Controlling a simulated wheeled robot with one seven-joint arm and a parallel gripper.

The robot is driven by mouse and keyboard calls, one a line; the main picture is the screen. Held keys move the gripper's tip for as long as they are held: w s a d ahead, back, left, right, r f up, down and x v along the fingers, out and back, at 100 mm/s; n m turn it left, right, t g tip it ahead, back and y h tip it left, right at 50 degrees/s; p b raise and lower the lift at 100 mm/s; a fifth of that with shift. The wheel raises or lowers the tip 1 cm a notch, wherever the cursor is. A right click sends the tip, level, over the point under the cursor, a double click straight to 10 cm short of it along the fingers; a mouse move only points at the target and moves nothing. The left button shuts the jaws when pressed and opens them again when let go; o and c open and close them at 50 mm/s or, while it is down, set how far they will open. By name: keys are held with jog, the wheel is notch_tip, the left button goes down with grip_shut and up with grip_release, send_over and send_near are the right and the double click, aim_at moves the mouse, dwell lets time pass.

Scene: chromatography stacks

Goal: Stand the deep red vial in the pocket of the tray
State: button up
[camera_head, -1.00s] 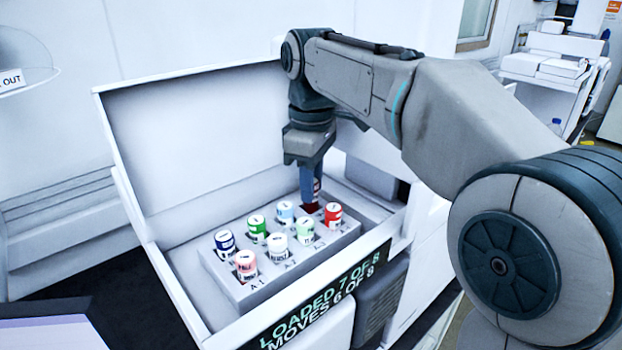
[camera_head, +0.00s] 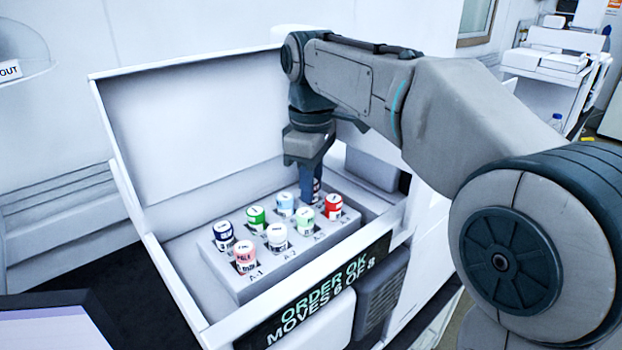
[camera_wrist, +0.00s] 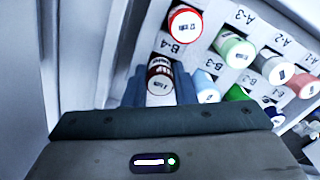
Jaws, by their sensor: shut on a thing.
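The deep red vial (camera_wrist: 160,78) has a white cap and a white label band. In the wrist view it stands between the two blue fingers of my gripper (camera_wrist: 157,92), beside the mark B-4. In the head view my gripper (camera_head: 311,194) points straight down at the back right corner of the grey tray (camera_head: 226,276), and its fingers hide most of the vial. My gripper is shut on the deep red vial. The vial's lower end is down at the tray's pocket; whether it touches the bottom is hidden.
Several capped vials stand in the other pockets, including a bright red one (camera_head: 333,206) close to my gripper, a green one (camera_head: 256,217) and a pink one (camera_head: 245,257). A raised lid (camera_head: 190,125) stands behind. The front display (camera_head: 322,301) reads "ORDER OK, MOVES 6 OF 8".

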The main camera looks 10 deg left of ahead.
jog(key=o, duration=1.5)
jog(key=shift+c, duration=0.2)
jog(key=shift+r+p, duration=3.15)
jog(key=shift+r, duration=0.4)
